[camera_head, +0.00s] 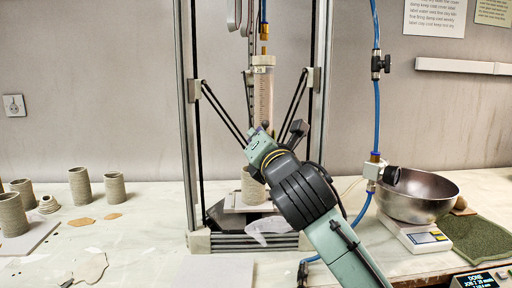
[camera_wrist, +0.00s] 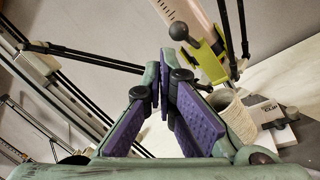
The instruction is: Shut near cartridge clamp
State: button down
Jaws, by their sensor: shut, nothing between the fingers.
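The cartridge clamp (camera_wrist: 212,62) is a yellow-green body at the lower end of the clear cartridge (camera_head: 263,95), with a lever ending in a black ball knob (camera_wrist: 178,31). In the wrist view the knob lies just above and right of my fingertips. Whether the clamp's lever is open or closed I cannot tell. My gripper (camera_wrist: 164,62), with purple pads, is shut and empty. It seems apart from the knob. In the head view my gripper (camera_head: 256,136) hides most of the clamp and the cartridge's lower end.
The printer's upright posts (camera_head: 188,120) and thin black rods (camera_head: 222,110) flank the cartridge. A ribbed clay pot (camera_head: 250,186) stands below it. A steel bowl (camera_head: 415,190) sits on a scale to the right. Several clay cylinders (camera_head: 79,186) stand at the left.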

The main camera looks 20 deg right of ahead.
jog(key=shift+w+d+r, duration=0.25)
jog(key=shift+w+r, duration=0.5)
jog(key=shift+w, duration=0.05)
jog(key=shift+r+p, duration=0.2)
jog(key=shift+p, duration=0.1)
